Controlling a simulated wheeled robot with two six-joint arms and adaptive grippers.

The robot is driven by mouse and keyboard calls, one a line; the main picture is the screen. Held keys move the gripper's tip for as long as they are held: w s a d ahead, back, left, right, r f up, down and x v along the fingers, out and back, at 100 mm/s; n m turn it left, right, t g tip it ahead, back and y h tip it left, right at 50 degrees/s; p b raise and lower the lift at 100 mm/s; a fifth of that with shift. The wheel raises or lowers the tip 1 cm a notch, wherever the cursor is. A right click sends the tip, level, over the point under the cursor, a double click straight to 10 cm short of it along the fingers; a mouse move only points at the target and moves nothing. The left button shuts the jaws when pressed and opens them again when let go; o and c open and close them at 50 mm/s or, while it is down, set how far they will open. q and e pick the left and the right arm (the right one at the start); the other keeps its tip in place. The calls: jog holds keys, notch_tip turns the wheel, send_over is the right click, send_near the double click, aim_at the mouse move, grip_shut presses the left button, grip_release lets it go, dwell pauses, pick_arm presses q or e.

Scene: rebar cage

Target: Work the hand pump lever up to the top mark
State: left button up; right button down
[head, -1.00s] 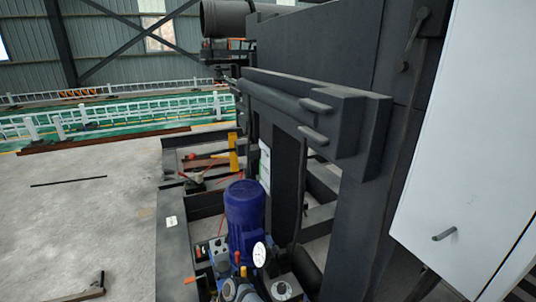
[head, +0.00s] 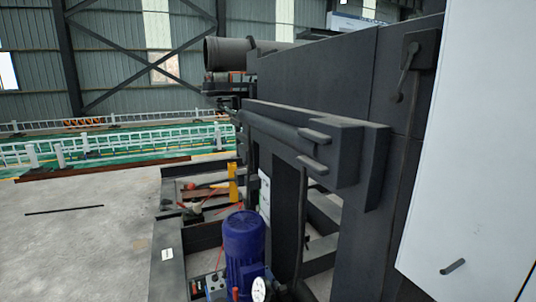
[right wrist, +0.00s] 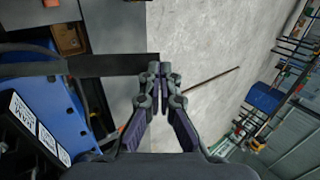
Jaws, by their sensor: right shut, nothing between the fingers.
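My right gripper (right wrist: 160,74) shows in the right wrist view, its fingertips together and empty, above grey floor beside a dark beam. No gripper shows in the head view. There, a blue motor (head: 243,238) stands beside a pressure gauge (head: 259,289) at the bottom, cut by the frame edge. A dark handle (head: 408,70) sits on the black machine at upper right. I cannot tell which part, if any, is the hand pump lever, and no top mark can be made out.
The black machine wall (head: 320,85) and a white cabinet door (head: 475,150) fill the right side. A frame with a yellow post (head: 233,182) lies left of the machine. Concrete floor (head: 85,240) is open at the left. A blue housing (right wrist: 45,115) is at the wrist view's left.

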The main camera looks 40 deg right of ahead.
jog(key=shift+a+f, duration=0.2)
jog(key=shift+f, duration=0.1)
jog(key=shift+w+a+f+b, duration=0.15)
jog(key=shift+a+f+b, duration=0.15)
jog(key=shift+f+b, duration=0.3)
jog(key=shift+w+a+f+b, duration=0.1)
jog(key=shift+a+f+b, duration=0.2)
jog(key=shift+f+b, duration=0.25)
jog(key=shift+f, duration=0.2)
jog(key=shift+a+f+b, duration=0.25)
jog(key=shift+f+b, duration=0.15)
jog(key=shift+f, duration=0.25)
